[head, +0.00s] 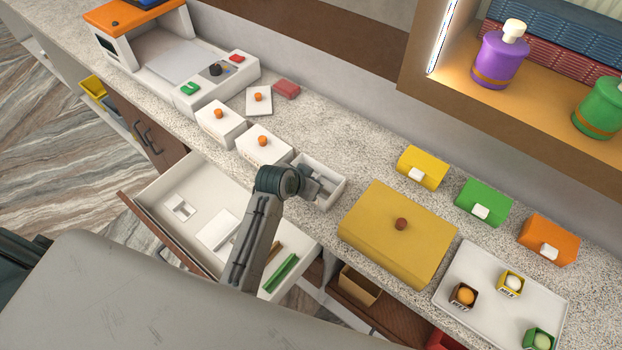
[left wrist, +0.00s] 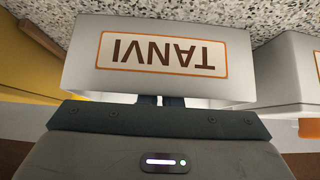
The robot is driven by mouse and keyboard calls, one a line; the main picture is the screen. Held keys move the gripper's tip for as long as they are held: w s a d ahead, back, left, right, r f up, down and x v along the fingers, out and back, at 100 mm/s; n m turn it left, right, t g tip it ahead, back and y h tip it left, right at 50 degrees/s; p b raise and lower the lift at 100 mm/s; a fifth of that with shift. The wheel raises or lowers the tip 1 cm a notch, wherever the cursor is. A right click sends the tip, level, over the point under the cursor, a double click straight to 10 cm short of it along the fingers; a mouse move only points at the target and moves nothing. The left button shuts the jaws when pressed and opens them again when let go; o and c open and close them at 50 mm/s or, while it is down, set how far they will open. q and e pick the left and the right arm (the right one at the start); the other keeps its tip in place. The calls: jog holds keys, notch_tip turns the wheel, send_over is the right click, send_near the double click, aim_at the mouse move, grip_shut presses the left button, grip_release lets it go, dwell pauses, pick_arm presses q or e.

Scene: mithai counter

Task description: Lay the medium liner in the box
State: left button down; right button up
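The open white box (head: 325,170) stands on the counter, its rim up. In the left wrist view its front with the TANVI label (left wrist: 160,54) shows upside down. My left gripper (head: 318,186) is over and partly inside the box. Its fingers are mostly hidden behind the box wall, so I cannot tell whether they hold a liner. The open drawer (head: 150,192) below holds a small white square frame (head: 180,207) and a larger flat white piece (head: 217,230). I cannot tell which is the medium liner. My right gripper is not in view.
White boxes with orange knobs (head: 263,145) stand left of the open box; a large yellow box (head: 398,232) is close on its right. A white tray (head: 478,262) with small sweet boxes is farther right. Green and brown strips (head: 281,275) lie in the drawer.

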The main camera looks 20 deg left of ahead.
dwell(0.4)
pick_arm(q)
jog(key=shift+p, duration=0.45)
jog(key=shift+f, duration=0.1)
jog(key=c, duration=1.5)
grip_release()
jog(key=shift+c, duration=0.2)
jog(key=shift+r+p, duration=0.4)
jog(key=shift+r, duration=0.9)
notch_tip(320, 180, up, 10)
jog(key=shift+r, duration=0.2)
jog(key=shift+s+f, duration=0.1)
